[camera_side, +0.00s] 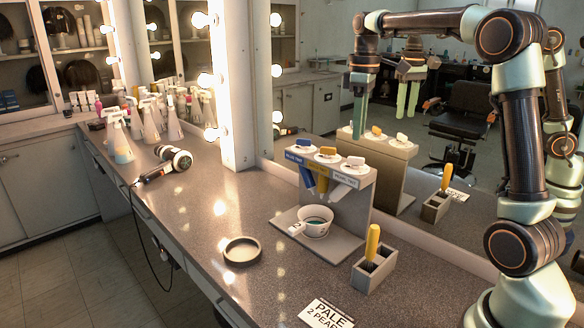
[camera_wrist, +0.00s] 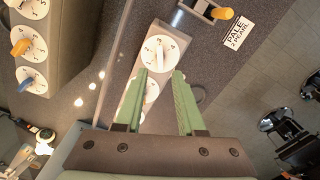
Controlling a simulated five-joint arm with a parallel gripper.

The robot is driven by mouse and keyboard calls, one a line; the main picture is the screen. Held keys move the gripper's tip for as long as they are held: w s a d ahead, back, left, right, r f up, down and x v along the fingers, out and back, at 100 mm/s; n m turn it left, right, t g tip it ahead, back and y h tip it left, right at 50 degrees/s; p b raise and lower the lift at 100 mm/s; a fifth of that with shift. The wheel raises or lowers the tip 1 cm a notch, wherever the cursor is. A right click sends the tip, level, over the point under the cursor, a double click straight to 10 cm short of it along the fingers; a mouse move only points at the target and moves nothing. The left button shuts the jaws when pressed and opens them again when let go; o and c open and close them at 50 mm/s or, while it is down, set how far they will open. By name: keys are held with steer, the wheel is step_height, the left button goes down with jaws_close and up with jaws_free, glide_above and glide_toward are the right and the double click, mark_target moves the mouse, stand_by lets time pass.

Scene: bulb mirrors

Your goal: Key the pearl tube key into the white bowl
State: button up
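The pearl key (camera_side: 355,161) is a white key on a round dial, at the right end of the rack top. It also shows ahead of my fingers in the wrist view (camera_wrist: 159,51). Its pale tube (camera_side: 341,190) hangs below, under a label too small to read surely. The white bowl (camera_side: 316,222) stands on the rack's base plate under the tubes, with teal inside. My gripper (camera_side: 359,134) has green fingers pointing down, apart and empty, above the rack. In the wrist view its fingertips (camera_wrist: 161,72) are clear of the pearl key.
The rack also has a yellow key (camera_side: 327,151) and a blue key (camera_side: 300,142). A grey holder (camera_side: 374,273) with a yellow-handled brush and a card (camera_side: 326,314) reading "PALE 2 PEARL" are in front. A round dish (camera_side: 242,251) lies left. A mirror behind repeats the rack and arm.

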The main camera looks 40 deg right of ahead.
mark_target(356, 163)
steer(key=shift+f, duration=2.75)
steer(key=shift+f, duration=0.3)
jaws_close()
